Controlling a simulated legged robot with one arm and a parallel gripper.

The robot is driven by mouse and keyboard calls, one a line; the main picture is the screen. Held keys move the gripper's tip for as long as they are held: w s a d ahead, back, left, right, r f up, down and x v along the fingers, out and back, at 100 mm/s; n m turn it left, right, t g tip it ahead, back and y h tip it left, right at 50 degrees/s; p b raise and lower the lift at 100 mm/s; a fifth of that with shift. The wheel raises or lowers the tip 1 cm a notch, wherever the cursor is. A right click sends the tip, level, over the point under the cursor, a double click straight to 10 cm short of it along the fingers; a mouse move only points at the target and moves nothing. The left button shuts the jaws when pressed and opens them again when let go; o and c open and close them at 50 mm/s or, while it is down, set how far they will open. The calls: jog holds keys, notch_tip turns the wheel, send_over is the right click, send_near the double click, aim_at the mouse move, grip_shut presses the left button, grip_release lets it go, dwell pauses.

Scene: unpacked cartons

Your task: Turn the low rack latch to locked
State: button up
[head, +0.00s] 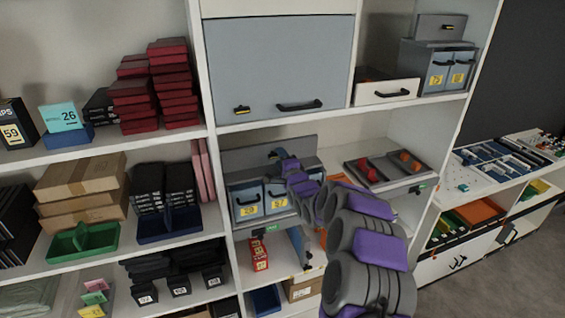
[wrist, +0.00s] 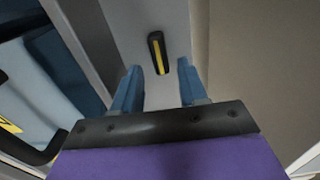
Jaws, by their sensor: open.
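The low rack (head: 238,158) is a grey back panel above two blue-grey bins with yellow labels on the middle shelf. Its latch (wrist: 158,53) shows in the wrist view as a short dark handle with a yellow stripe, nearly upright and slightly tilted, on the grey panel. My gripper (wrist: 159,68) is open, with one blue finger to each side of the latch in the picture. No contact with the latch shows. In the head view my gripper (head: 279,155) is in front of the rack panel, and the latch cannot be made out there.
A bin (head: 246,203) with a dark handle is below my gripper. The shelf above carries a closed grey door (head: 280,65) with its own yellow-marked latch (head: 241,110). A tray with red pieces (head: 366,168) stands right of my arm.

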jog(key=shift+s, duration=0.1)
jog(key=b+v, duration=0.2)
jog(key=v, duration=1.5)
jog(key=shift+d+f, duration=0.1)
jog(key=shift+d, duration=0.05)
jog(key=s+f+n+g+h+b, duration=0.1)
jog(key=s+f+n+g+b, duration=0.4)
jog(key=s, duration=0.4)
jog(key=s+f+n+g+h+b, duration=0.1)
jog(key=s+f+n+g+b, duration=0.2)
jog(key=s+f+n+g, duration=0.45)
jog(key=s+d+f+n+g+h+b, duration=0.1)
jog(key=s+g+b, duration=0.2)
jog(key=s, duration=1.3)
jog(key=s+d+f+n+g+h+b, duration=0.1)
jog(key=s+d+f+g+b, duration=0.1)
jog(key=s, duration=1.5)
jog(key=shift+s+d+n+g+h+b, duration=0.25)
jog(key=shift+s+n+g+h+b, duration=0.1)
jog(key=shift+g+b, duration=0.55)
